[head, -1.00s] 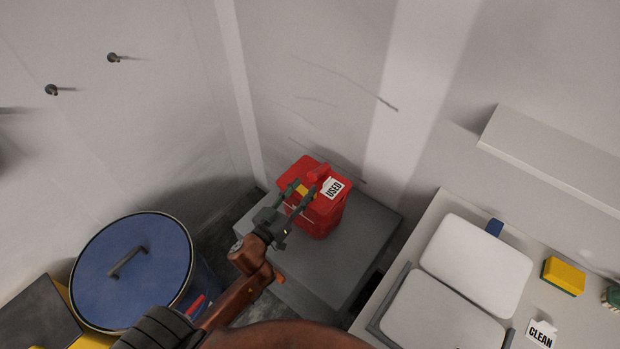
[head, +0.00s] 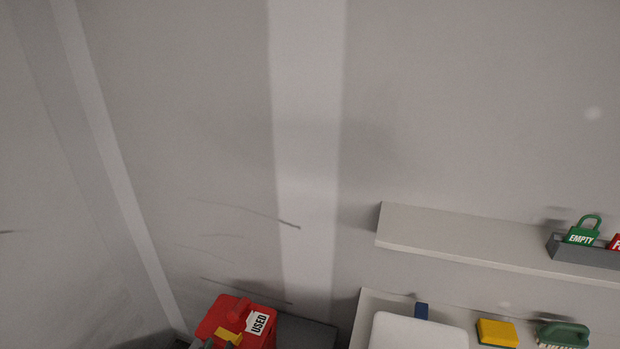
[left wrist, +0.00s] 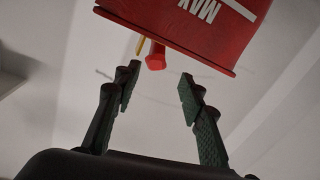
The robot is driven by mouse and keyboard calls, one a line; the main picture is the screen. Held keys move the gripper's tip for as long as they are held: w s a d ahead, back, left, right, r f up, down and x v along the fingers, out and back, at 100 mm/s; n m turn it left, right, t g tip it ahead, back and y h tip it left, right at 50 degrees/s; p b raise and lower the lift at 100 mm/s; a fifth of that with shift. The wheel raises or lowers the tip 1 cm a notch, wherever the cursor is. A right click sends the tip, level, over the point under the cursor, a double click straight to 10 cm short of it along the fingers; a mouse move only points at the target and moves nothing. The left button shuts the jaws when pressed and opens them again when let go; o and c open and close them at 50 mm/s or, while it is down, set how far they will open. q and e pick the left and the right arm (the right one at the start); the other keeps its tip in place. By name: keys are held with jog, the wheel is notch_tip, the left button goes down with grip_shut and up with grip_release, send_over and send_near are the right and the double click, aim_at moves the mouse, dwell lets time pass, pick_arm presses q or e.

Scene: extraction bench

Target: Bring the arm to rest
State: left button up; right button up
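The red container labelled USED (head: 212,322) is cut by the bottom edge of the head view, with a yellow part (head: 230,337) on it. In the left wrist view, a red body with a white line and lettering (left wrist: 190,22) hangs at the top of the picture, beyond the fingertips. A red knob and a thin yellow piece show at its edge. My left gripper (left wrist: 160,77) is open, with nothing between its fingers. Only a sliver of it shows at the bottom of the head view. My right gripper is not in view.
A wall shelf (head: 470,238) holds a grey holder (head: 580,253) with a green EMPTY tag (head: 581,235) and a red one. Below lie a white container (head: 415,332), a yellow sponge (head: 497,333) and a green brush (head: 563,335).

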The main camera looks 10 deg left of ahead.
pick_arm(q)
jog(key=s+a+f+n+g+y, duration=0.1)
jog(key=s+a+f+g+y, duration=0.4)
jog(key=s+f+g, duration=0.65)
jog(key=s+d+f+m+g+h, duration=0.1)
jog(key=s+f+g+h, duration=0.1)
jog(key=s+f, duration=0.5)
jog(key=s+d+f+m+g+h, duration=0.15)
jog(key=s+f, duration=0.25)
jog(key=s, duration=0.6)
notch_tip(320, 180, down, 24)
jog(key=s+d+g+p, duration=0.1)
jog(key=s+p, duration=0.1)
jog(key=p, duration=0.1)
jog(key=s+f+p, duration=0.1)
jog(key=s+f, duration=0.6)
jog(key=s, duration=0.3)
jog(key=s+f+m+g+p, duration=0.1)
jog(key=s+f, duration=0.7)
jog(key=s, duration=0.1)
jog(key=shift+s+d+f+p, duration=0.15)
jog(key=shift+s+d+p, duration=0.1)
jog(key=shift+s+p, duration=0.15)
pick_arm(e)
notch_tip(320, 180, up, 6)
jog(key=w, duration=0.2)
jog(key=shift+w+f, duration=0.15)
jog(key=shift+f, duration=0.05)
